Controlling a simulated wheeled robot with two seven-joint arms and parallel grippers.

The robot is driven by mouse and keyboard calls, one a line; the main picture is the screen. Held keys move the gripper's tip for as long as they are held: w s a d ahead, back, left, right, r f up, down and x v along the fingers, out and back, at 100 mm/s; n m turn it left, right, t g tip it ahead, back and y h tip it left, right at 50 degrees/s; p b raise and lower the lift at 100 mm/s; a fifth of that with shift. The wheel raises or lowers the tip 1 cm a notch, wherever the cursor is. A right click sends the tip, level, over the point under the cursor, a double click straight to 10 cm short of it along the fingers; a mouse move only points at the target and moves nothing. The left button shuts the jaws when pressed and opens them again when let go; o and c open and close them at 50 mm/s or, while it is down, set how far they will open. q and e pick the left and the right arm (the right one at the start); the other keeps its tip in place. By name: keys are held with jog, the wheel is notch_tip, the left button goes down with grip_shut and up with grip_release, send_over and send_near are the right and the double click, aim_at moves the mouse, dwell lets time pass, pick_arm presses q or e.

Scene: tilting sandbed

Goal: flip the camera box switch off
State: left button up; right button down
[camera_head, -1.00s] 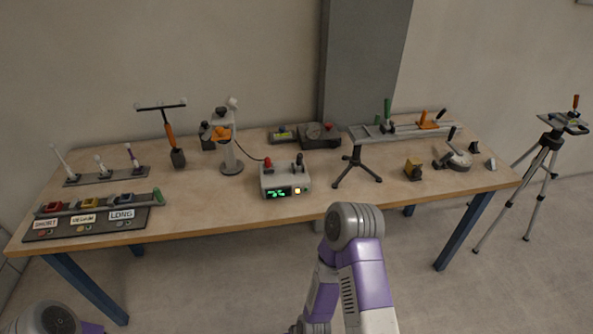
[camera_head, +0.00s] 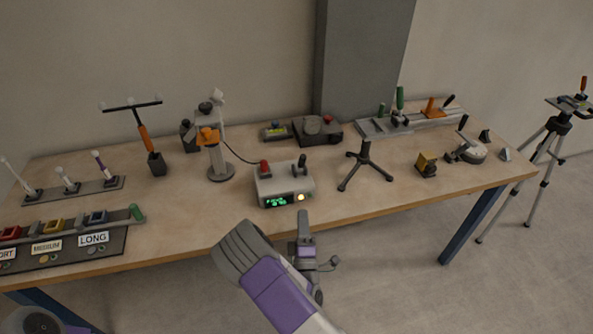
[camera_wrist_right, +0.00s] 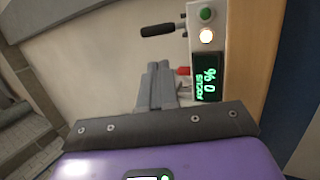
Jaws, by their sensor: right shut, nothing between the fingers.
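The camera box, which I take to be the pale grey box (camera_head: 284,190) with a green display, stands near the table's front edge. A red knob (camera_head: 264,167) and a black lever (camera_head: 302,163) rise from its top, and a round light glows on its front. In the right wrist view the box (camera_wrist_right: 207,50) appears turned sideways, with the black lever (camera_wrist_right: 158,30) and part of the red knob (camera_wrist_right: 184,71). My right gripper (camera_head: 303,217) is shut and empty, below and in front of the box in the head view. Its closed fingers (camera_wrist_right: 158,68) appear apart from the lever. My left gripper is out of view.
A stand with an orange clamp (camera_head: 207,136) is left of the box, with a black cable running to the box. A small black tripod (camera_head: 364,165) stands close on its right. Bare tabletop lies in front.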

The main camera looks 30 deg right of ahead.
pick_arm(q)
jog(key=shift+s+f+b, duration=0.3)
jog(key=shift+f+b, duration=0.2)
jog(key=shift+b, duration=0.05)
pick_arm(e)
send_near(301, 164)
jog(key=x, duration=0.7)
jog(key=shift+d+f, duration=0.1)
jog(key=shift+f, duration=0.05)
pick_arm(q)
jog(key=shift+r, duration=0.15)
